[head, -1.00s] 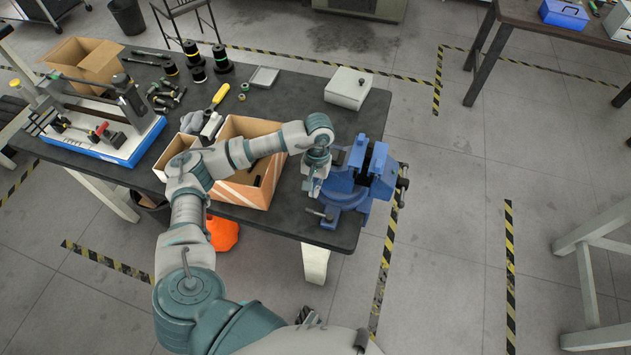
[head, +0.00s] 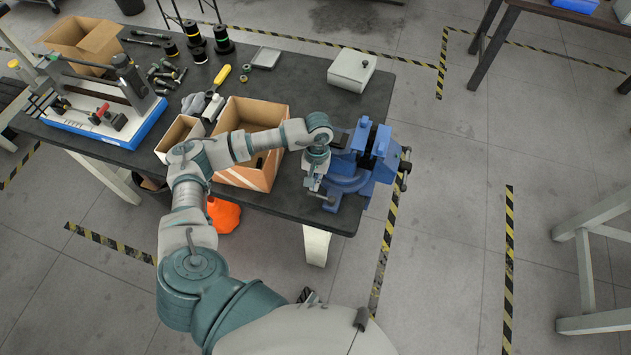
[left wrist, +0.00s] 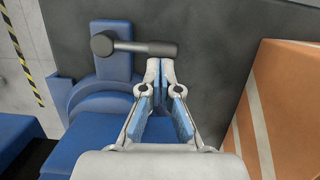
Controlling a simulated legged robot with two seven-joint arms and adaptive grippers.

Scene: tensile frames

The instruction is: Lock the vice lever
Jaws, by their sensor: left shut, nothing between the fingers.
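The blue vice (head: 381,150) is fixed at the right front corner of the dark table; its blue body also fills the left of the left wrist view (left wrist: 98,118). The vice lever (left wrist: 145,47) is a short grey bar with a round dark knob at its left end, lying across a blue arm of the vice. My left gripper (head: 314,187) is beside the left side of the vice, pointing down. In the left wrist view its fingertips (left wrist: 160,68) are together and empty, right at the lever's near edge; I cannot tell whether they touch it. My right gripper is out of view.
An open cardboard box (head: 258,113) stands left of the vice, under my left forearm. A white box (head: 352,69) lies behind the vice. Tools, spools and a blue-white fixture (head: 110,125) fill the left of the table (head: 290,85). Floor right of the vice is clear.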

